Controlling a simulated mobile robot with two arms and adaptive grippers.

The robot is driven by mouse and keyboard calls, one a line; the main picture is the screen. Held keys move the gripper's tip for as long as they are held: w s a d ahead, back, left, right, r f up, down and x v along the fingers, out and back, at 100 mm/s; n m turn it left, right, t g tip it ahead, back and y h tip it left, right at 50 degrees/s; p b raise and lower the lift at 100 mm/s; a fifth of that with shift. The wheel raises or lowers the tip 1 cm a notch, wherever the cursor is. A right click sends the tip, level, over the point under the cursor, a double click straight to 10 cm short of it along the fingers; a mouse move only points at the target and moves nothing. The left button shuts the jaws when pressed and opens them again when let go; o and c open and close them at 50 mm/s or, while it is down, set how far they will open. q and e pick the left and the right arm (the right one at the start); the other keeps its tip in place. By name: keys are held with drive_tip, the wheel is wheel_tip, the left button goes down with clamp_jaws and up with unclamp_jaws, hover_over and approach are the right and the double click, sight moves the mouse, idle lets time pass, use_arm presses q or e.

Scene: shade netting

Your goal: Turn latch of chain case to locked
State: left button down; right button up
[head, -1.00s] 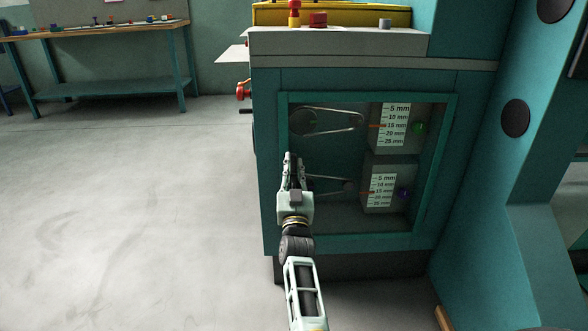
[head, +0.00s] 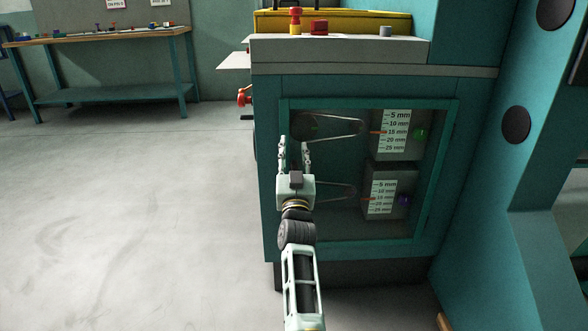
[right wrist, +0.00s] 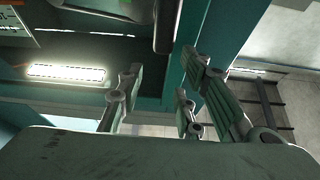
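The chain case is the teal housing with a dark window (head: 340,215), in the middle of the head view. Behind the window, loops of chain and two millimetre scales show. My right gripper (head: 295,142) is in front of the left part of the window, its fingers pointing up in the picture and apart, with nothing seen between them. In the right wrist view, the fingers (right wrist: 165,85) are also spread. I cannot make out the latch in either view; the gripper may hide it. My left gripper is not in view.
A grey ledge (head: 340,50) above the case carries a red-and-yellow button, a red block and a grey knob. A red handle (head: 243,97) sticks out at the case's left side. A workbench (head: 100,37) stands at the far left. The floor left of the case is clear.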

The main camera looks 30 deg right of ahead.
drive_tip(key=shift+r, duration=1.5)
